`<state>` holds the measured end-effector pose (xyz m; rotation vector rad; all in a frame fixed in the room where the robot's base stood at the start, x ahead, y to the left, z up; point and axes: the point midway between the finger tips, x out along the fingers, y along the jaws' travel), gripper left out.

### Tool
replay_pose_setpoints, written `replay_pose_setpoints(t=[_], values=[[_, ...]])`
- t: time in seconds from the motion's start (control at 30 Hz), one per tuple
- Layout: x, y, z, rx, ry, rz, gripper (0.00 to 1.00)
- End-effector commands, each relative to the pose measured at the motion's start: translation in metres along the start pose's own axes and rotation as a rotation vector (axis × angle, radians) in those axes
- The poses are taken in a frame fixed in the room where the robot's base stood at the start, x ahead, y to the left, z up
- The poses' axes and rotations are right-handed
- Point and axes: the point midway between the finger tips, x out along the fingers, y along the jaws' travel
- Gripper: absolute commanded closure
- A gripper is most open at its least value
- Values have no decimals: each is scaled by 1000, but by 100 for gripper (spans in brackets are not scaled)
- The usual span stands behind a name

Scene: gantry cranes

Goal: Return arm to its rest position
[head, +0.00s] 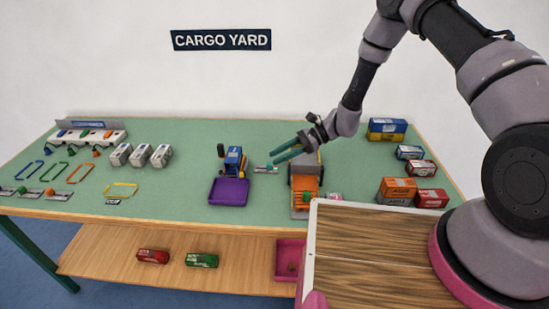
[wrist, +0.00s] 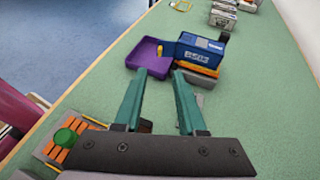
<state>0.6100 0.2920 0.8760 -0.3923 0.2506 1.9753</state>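My gripper (head: 288,150) is at the end of my arm, above the middle of the green table (head: 190,172). Its two teal fingers also show in the wrist view (wrist: 162,98), spread apart with nothing between them. The arm reaches in from the right side of the head view. A blue and yellow vehicle with a purple tray (head: 229,191) stands left of the gripper; in the wrist view the purple tray (wrist: 149,52) lies beyond the fingertips. An orange-bedded vehicle (head: 305,183) with a green knob stands just below and right of the gripper in the head view.
Several boxes (head: 396,189) stand on the table's right side. Three white-grey blocks (head: 140,156), coloured outlines (head: 52,171) and a rack (head: 88,137) are on the left. Red and green containers (head: 201,260) lie on the lower shelf, near a pink bin (head: 290,246). Air above the table's left half is clear.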

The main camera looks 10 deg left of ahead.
Motion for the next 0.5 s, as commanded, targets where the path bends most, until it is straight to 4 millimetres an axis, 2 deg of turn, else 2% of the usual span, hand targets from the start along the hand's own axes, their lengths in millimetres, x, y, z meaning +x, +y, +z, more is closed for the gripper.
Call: replay_pose_setpoints(t=[0.17, 0.27, 0.37, 0.5], values=[[0, 0, 0, -1, 1, 0, 60], [-7, -2, 7, -20, 11, 2, 60], [-28, -6, 28, -76, 43, 6, 60], [-76, -7, 72, -199, 125, 17, 60]])
